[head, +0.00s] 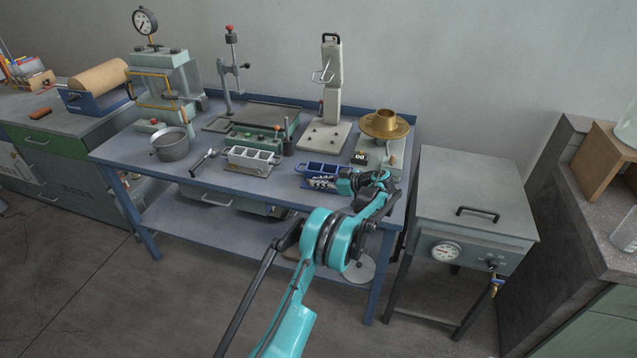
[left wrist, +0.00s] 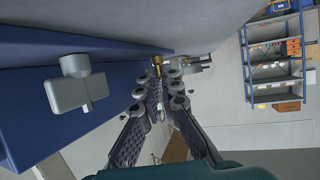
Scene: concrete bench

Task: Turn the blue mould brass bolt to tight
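The blue mould (head: 303,167) sits near the front edge of the blue bench, partly hidden by my left gripper. Its blue side fills the left of the left wrist view (left wrist: 60,120), with a grey winged knob (left wrist: 80,85) on it. The brass bolt (left wrist: 157,62) shows just at my left fingertips; it is too small to make out in the head view. My left gripper (head: 313,183) reaches in from the right at the mould's front. In the wrist view its fingers (left wrist: 160,74) come close together around the bolt; contact is unclear. My right gripper is out of view.
A pale mould (head: 252,160) and a steel pot (head: 172,146) stand to the left. Behind are a lever press (head: 330,90) and a brass funnel (head: 385,124). A grey oven (head: 470,195) stands right of the bench (head: 220,187).

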